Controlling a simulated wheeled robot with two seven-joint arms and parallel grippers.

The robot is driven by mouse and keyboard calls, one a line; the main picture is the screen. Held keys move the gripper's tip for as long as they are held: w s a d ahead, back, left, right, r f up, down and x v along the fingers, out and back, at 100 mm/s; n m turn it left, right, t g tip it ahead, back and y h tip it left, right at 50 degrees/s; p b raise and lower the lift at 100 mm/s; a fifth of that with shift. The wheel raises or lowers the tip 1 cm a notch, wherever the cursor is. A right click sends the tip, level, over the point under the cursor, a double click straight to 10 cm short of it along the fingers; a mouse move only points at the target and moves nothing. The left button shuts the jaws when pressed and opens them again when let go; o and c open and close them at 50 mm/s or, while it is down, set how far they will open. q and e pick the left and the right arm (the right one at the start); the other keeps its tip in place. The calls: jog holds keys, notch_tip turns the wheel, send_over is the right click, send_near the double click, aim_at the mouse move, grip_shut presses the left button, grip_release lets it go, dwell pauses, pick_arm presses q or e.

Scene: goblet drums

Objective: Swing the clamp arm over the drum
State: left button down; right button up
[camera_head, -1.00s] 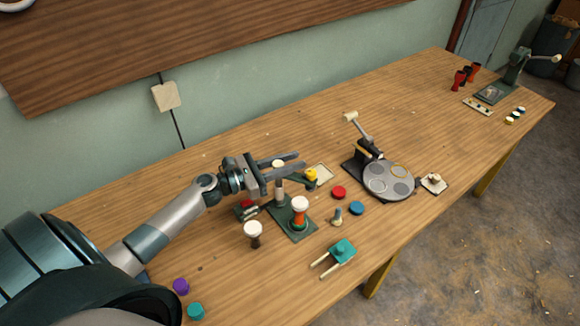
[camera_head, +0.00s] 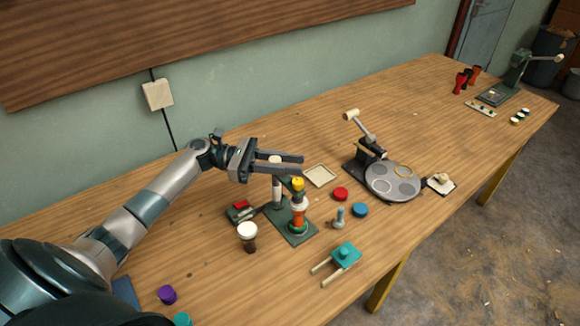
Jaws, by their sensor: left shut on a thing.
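The green clamp stand (camera_head: 286,236) stands on the bench, with a post (camera_head: 277,194) at its back left. A goblet drum (camera_head: 299,220), orange with a white top, stands upright on its base. The dark clamp arm with a yellow knob (camera_head: 297,184) reaches from the post, and the knob appears over the drum's top. I cannot tell whether it touches the drum. My left gripper (camera_head: 300,164) comes in from the left, its fingers either side of the cream top (camera_head: 275,160) at the clamp arm's post. The fingers partly hide the arm. My right gripper is not in view.
A round-plated device (camera_head: 393,181) stands farther right.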

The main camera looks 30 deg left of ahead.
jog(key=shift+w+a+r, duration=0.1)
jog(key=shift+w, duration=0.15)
pick_arm(q)
jog(key=c, duration=1.5)
grip_release()
jog(key=shift+o, duration=0.2)
jog(key=shift+s+a, duration=0.1)
jog(key=b+v, duration=0.4)
jog(key=v, duration=1.3)
jog(key=shift+b, duration=0.4)
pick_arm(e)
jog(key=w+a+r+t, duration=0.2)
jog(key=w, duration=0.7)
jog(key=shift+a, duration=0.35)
